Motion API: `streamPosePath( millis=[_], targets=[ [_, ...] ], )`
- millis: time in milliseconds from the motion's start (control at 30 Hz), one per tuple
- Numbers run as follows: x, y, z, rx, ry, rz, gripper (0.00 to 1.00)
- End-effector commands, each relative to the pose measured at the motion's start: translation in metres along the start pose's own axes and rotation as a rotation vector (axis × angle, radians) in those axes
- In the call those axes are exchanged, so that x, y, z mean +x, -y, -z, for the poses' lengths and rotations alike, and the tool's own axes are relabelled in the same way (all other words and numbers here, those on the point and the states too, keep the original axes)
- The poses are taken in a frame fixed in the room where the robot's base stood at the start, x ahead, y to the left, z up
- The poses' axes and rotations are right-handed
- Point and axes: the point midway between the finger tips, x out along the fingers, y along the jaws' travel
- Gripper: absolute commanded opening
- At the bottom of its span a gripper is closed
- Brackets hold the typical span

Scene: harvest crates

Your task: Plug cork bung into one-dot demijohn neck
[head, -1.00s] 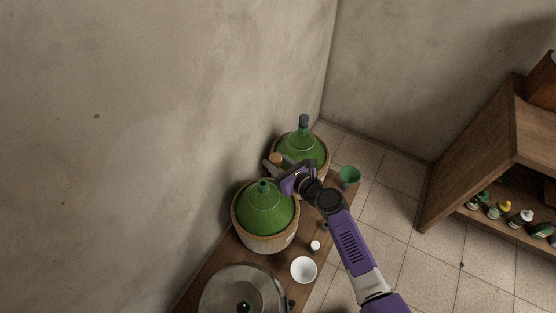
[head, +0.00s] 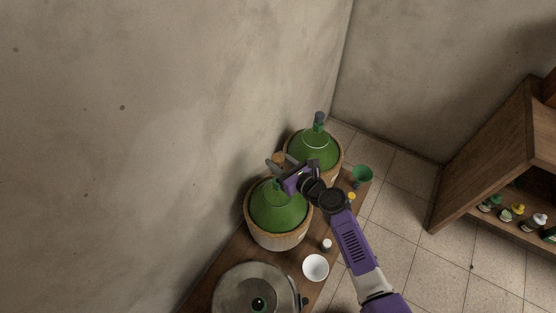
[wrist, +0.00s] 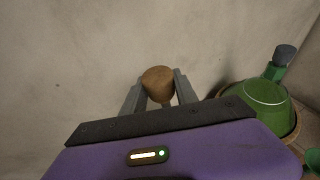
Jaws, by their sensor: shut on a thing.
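My gripper (head: 275,162) is shut on the cork bung (head: 279,158). In the wrist view the brown, rounded cork (wrist: 158,84) sits between the two grey fingers. The nearer green demijohn (head: 279,209) stands in a basket, and the gripper holds the cork above its neck, which is partly hidden by the gripper. I cannot tell whether the cork touches the neck. The farther demijohn (head: 315,149) has a dark grey stopper (head: 320,118) in its neck; it also shows at the right of the wrist view (wrist: 262,97). No dot marks are readable.
A wooden bench (head: 222,260) runs along the wall. On it are a round metal lid or pot (head: 236,287), a white bowl (head: 315,267), a small white-capped bottle (head: 327,244) and a green cup (head: 362,174). A wooden shelf (head: 480,160) with several bottles stands at the right.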

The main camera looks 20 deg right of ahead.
Motion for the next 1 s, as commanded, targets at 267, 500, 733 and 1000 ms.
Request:
streamPosePath(
  millis=[267, 500, 733, 1000],
  targets=[
    [0.009, 0.000, 0.028, -0.001, 0.000, 0.000, 0.00],
    [0.013, 0.000, 0.043, 0.000, 0.000, 0.000, 0.00],
    [0.014, 0.001, 0.045, 0.000, 0.000, 0.000, 0.00],
    [0.014, 0.000, 0.044, 0.000, 0.000, 0.000, 0.00]
  ],
)
